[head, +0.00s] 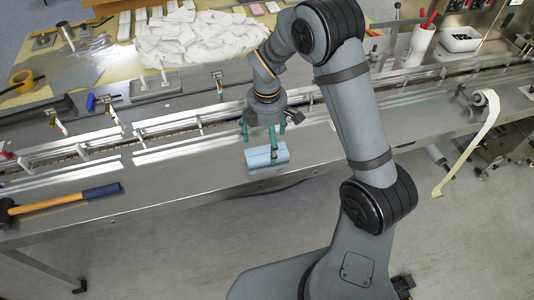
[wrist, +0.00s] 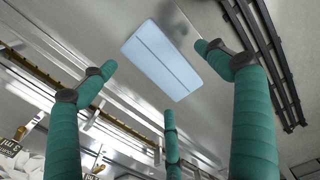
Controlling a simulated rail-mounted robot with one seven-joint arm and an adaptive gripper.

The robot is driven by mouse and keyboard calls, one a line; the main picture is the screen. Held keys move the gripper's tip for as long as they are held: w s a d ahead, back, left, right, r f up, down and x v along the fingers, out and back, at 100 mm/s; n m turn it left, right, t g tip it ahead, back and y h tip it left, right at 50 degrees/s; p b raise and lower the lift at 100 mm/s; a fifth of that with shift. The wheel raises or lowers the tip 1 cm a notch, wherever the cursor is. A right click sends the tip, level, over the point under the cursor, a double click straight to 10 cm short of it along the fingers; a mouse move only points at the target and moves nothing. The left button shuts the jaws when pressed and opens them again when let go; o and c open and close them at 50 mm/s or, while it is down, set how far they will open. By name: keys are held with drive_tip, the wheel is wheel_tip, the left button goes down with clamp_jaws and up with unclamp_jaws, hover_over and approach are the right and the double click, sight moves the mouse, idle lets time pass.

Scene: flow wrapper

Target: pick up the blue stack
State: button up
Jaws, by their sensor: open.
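The blue stack (head: 267,156) is a light blue block lying on the steel bench top near its front edge. In the wrist view it shows as a pale blue rectangle (wrist: 161,60) with a line along it, set beyond the fingers and free of them. My gripper (head: 264,135) has green fingers and hangs over the stack. In the wrist view the gripper (wrist: 165,80) is open, its three fingers spread wide with nothing between them. In the head view a finger overlaps the stack; I cannot tell the exact gap.
A conveyor channel with metal rails (head: 180,128) runs along the bench behind the stack. A hammer (head: 60,200) lies at the left. A heap of white packets (head: 190,38) covers the back table. A tape roll (head: 487,99) sits at the right. The bench (head: 190,175) left of the stack is clear.

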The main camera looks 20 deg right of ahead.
sight(266, 149)
drive_tip(key=f, duration=0.4)
drive_tip(key=shift+w+a+p, duration=0.1)
drive_tip(key=shift+w+p, duration=0.15)
drive_tip(key=shift+p, duration=0.15)
drive_tip(key=shift+c, duration=0.8)
drive_tip(key=c, duration=0.8)
drive_tip(key=shift+c, duration=0.2)
drive_tip(key=shift+r, duration=0.5)
drive_tip(key=r, duration=0.1)
drive_tip(key=d+r+b, duration=0.1)
drive_tip(key=r, duration=0.1)
drive_tip(key=shift+s+r, duration=0.2)
drive_tip(key=shift+r, duration=0.1)
drive_tip(key=s+d+r, duration=0.1)
drive_tip(key=d+r, duration=0.1)
drive_tip(key=d, duration=0.1)
drive_tip(key=s+d+r+b, duration=0.1)
drive_tip(key=s+d+r, duration=0.1)
drive_tip(key=d, duration=0.1)
drive_tip(key=s+d+r+b, duration=0.1)
drive_tip(key=s+d+r, duration=0.1)
drive_tip(key=d, duration=0.1)
drive_tip(key=shift+s+r, duration=0.2)
drive_tip(key=shift+s, duration=0.05)
